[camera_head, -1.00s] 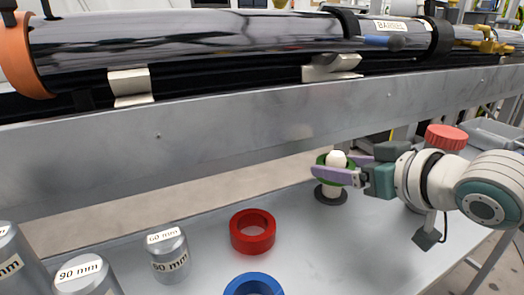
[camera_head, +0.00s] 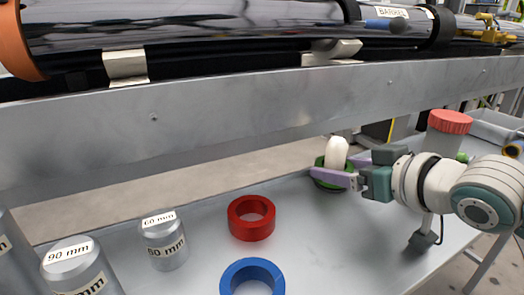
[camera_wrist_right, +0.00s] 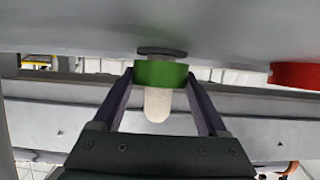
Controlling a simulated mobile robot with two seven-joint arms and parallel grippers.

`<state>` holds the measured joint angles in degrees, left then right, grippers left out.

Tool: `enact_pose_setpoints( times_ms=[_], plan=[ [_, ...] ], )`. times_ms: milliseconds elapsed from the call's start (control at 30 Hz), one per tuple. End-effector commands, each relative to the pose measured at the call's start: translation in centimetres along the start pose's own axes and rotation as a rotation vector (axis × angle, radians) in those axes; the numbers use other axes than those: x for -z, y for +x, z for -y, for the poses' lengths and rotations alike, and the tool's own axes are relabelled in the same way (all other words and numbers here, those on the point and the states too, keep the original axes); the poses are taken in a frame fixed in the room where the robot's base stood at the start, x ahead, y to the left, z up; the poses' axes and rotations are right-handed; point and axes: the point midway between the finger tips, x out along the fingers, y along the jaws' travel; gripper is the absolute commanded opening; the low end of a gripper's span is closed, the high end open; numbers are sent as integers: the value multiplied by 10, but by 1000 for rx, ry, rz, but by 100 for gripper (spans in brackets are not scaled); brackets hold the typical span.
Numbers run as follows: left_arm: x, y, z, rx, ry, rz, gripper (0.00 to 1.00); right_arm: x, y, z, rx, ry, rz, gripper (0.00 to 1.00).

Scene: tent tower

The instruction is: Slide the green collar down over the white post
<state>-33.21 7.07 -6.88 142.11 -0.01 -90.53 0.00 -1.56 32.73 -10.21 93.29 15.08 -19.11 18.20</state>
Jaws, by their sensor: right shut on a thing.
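The white post (camera_head: 337,150) stands upright on a dark round base on the bench, its rounded top showing above the collar. The green collar (camera_head: 320,162) is around the post, low on it in the head view. My right gripper (camera_head: 341,171) is shut on the collar, one purple finger on each side. In the right wrist view the green collar (camera_wrist_right: 160,74) sits between the fingers (camera_wrist_right: 160,80), with the post (camera_wrist_right: 158,106) through it and its base disc (camera_wrist_right: 162,50) close beyond a short stretch of post. My left gripper is not in view.
A red ring (camera_head: 251,219) and a blue ring (camera_head: 252,275) lie on the bench. Labelled metal cylinders (camera_head: 164,240) stand at the left. A red-lidded jar (camera_head: 450,123) is behind my right arm. A long metal beam (camera_head: 200,125) runs behind the bench.

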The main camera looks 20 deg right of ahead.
Motion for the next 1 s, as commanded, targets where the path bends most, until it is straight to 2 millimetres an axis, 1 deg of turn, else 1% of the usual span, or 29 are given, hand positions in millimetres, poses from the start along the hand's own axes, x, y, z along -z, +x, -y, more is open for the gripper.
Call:
enact_pose_setpoints(
  times_ms=[33, 233, 467, 567, 667, 900, 1000],
  plan=[
    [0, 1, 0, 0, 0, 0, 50, -1, 1, 0, 0, 0, -2, 77],
    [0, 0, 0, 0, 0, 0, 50, 0, 0, 0, 0, 0, 0, 99],
    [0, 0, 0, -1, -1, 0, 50, -1, 0, 0, 0, 0, 2, 100],
    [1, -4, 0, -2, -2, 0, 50, 4, -2, 0, 0, 0, 1, 100],
    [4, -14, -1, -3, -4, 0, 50, 17, -7, 0, 0, 0, 1, 100],
    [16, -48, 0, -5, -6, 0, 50, 64, -27, 0, 0, -2, -1, 100],
    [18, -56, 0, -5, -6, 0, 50, 83, -35, 0, 0, -2, -1, 100]
  ],
)
